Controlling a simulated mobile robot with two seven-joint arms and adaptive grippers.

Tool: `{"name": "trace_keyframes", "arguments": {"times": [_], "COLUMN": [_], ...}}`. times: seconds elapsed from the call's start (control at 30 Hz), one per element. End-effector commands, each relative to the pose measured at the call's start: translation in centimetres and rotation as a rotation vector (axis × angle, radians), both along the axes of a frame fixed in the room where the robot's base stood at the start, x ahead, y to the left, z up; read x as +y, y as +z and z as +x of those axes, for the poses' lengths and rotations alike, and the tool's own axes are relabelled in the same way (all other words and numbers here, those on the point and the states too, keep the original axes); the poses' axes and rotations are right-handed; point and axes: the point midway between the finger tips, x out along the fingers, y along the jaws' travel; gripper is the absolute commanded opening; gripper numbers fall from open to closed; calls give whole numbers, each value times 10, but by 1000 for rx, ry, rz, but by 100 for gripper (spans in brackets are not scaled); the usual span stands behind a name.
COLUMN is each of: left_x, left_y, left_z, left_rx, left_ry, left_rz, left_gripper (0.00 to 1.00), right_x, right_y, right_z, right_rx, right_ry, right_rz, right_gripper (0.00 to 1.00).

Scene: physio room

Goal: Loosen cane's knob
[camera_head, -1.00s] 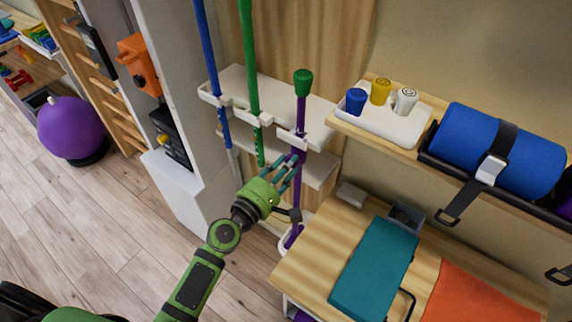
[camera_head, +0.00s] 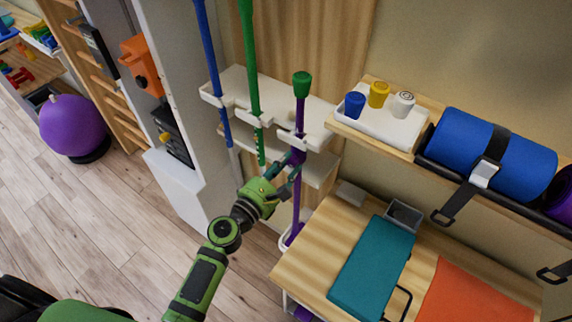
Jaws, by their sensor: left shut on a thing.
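The cane is a purple pole (camera_head: 301,117) with a green cap (camera_head: 302,80) on top. It stands upright in the white wall rack. A wider purple collar (camera_head: 297,157) sits partway down it. My left gripper (camera_head: 287,171) is at the cane just below this collar, its fingers shut. They appear to hold the cane's knob, which they mostly hide. The lower purple shaft shows below the fingers. My right gripper is not in view.
A blue pole (camera_head: 208,55) and a green pole (camera_head: 250,70) stand in the same white rack (camera_head: 238,84), left of the cane. A shelf with a white tray (camera_head: 385,128) of small cups is to the right. A wooden table (camera_head: 312,262) stands below.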

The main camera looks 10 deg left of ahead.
Motion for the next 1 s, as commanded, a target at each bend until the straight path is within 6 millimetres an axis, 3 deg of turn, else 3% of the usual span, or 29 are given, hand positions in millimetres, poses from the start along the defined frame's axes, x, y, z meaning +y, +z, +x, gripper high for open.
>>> {"name": "trace_keyframes", "arguments": {"times": [0.57, 0.6, 0.63, 1.0], "left_x": [0, 0, 0, 1], "left_y": [3, 3, 3, 1], "left_z": [1, 1, 1, -2], "left_rx": [6, 6, 6, 9], "left_ry": [1, 1, 1, 1], "left_rz": [-28, -28, -28, -26], "left_gripper": [1, 49, 57, 57], "right_x": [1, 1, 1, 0], "right_y": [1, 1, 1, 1], "right_z": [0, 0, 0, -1], "right_rx": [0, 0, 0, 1], "right_ry": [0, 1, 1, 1], "right_rz": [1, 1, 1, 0], "right_gripper": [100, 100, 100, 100]}}
